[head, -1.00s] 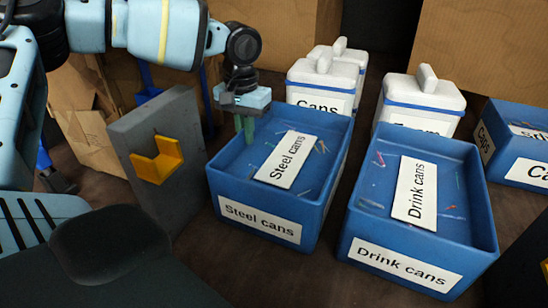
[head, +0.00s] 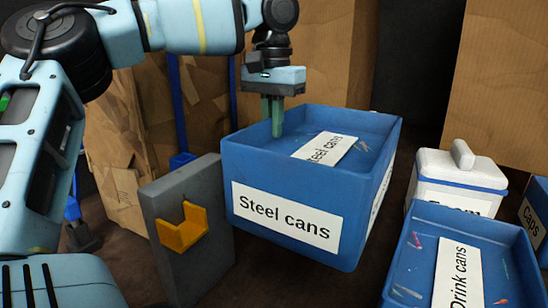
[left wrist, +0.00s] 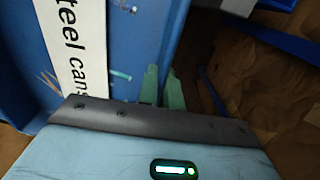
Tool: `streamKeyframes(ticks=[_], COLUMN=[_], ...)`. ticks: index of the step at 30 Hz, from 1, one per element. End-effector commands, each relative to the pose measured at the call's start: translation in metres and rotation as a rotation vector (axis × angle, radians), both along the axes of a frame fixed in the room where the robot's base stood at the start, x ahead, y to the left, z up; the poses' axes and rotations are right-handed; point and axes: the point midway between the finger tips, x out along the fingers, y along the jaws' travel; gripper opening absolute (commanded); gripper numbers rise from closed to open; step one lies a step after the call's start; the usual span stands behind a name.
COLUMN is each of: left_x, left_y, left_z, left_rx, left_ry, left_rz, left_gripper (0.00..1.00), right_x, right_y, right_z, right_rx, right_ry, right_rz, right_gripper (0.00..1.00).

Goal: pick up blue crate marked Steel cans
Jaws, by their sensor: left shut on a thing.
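The blue crate marked Steel cans (head: 345,222) is up off the floor, larger and higher in the head view than the other crate. Its front label and the label inside both read Steel cans. My left gripper (head: 272,118) points down at the crate's left wall, with its green fingers shut on that wall. In the left wrist view the crate (left wrist: 135,35) fills the left part, and the green fingertips (left wrist: 162,88) straddle its edge. My right gripper is not in view.
A blue crate marked Drink cans (head: 405,270) stands at the lower right. A white lidded container (head: 455,185) is behind it. A grey panel with a yellow bracket (head: 165,270) stands close at the left. Cardboard boxes (head: 340,60) stand behind.

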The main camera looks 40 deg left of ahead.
Motion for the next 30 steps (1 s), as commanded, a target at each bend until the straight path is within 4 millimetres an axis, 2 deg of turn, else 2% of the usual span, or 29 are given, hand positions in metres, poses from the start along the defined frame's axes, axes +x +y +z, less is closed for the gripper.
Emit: streamKeyframes(ticks=[1,3,6,12,21,30], left_x=[0.001,0.001,0.0,0.0,0.0,0.0], left_y=[-0.001,-0.002,-0.001,-0.001,-0.001,-0.001], left_z=[0.017,0.033,0.054,0.082,0.1,0.102], left_rx=[-0.003,-0.002,-0.003,-0.003,-0.004,-0.004], left_ry=[-0.012,-0.013,-0.01,-0.01,-0.007,-0.006], left_rz=[0.002,0.001,0.001,0.0,0.0,-0.001], left_gripper=[0.0,0.0,0.0,0.0,0.0,0.0], right_x=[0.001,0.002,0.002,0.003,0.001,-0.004], right_y=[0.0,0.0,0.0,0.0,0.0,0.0], right_z=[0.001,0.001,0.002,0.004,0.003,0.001], right_rx=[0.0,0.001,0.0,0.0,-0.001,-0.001], right_ry=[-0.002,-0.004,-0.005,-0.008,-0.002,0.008], right_rz=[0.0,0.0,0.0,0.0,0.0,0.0], right_gripper=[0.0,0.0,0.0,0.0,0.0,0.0])
